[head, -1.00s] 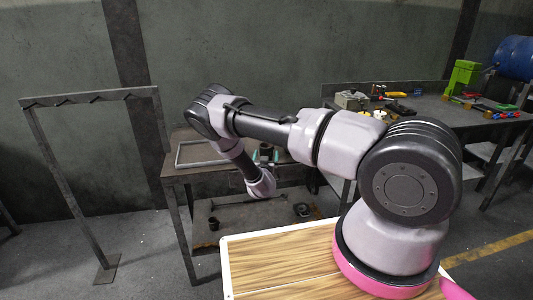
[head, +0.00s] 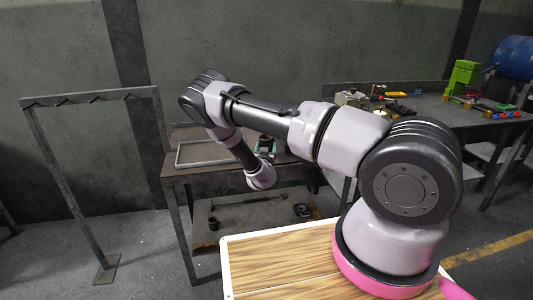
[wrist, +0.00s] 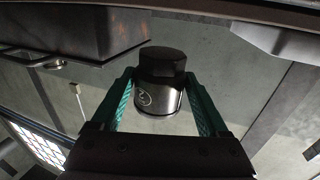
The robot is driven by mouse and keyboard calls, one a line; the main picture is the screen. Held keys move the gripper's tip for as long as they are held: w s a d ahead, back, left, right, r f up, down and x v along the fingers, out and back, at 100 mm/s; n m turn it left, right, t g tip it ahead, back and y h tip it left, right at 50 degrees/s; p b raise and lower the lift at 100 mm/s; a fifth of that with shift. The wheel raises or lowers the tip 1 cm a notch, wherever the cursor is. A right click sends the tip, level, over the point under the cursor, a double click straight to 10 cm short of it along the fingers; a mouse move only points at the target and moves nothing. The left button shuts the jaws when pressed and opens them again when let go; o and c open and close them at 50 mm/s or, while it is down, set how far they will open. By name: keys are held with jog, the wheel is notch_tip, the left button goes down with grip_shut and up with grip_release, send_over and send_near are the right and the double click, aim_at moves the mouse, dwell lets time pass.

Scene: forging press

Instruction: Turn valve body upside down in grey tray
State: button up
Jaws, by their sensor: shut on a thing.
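My gripper (wrist: 160,112) is shut on the valve body (wrist: 160,80), a short cylinder with a black end and a bare metal band bearing a round mark. The teal fingers press on its two sides. In the head view, my gripper (head: 265,152) is small and partly hidden by my wrist, with the dark valve body (head: 266,141) at its tip. It is above the right part of the worn bench. The grey tray (head: 178,157), a shallow rectangle with a pale rim, lies on the bench left of my gripper. The gripper and the tray are apart.
The bench (head: 215,172) has a lower shelf (head: 240,222) with a dark cup and small parts. An empty metal rack (head: 95,97) stands at left. A second table (head: 440,112) at right holds a green machine and several small items. A dark boxy shape fills the wrist view's upper left.

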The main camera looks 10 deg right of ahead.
jog(key=shift+r, duration=2.05)
jog(key=shift+r, duration=0.1)
notch_tip(320, 180, up, 9)
jog(key=m, duration=0.9)
